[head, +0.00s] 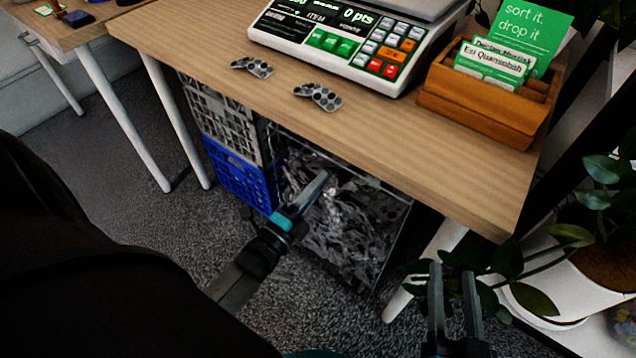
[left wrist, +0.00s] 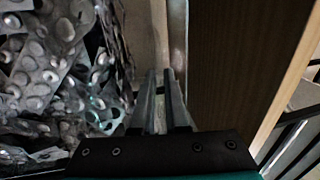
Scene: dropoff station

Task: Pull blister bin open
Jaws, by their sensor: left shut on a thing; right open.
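The blister bin (head: 375,262) is a clear-walled bin full of silvery blister packs, standing on the carpet below the table. The table edge hides its upper back part in the head view. My left gripper (head: 325,178) reaches in from the left and is shut at the bin's upper front rim. In the left wrist view my left gripper (left wrist: 166,75) has its fingers close together at a narrow upright edge, with blister packs (left wrist: 45,75) to the left. What lies between the fingertips is hard to see. My right gripper (head: 454,272) is open and empty, right of the bin.
The wooden table (head: 215,50) bears a scale (head: 345,45), loose blister packs (head: 318,96) and a wooden card box (head: 485,105). A blue crate (head: 238,180) stands left of the bin. Plant leaves (head: 508,258) and a white pot are near my right gripper. Carpet before the bin is clear.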

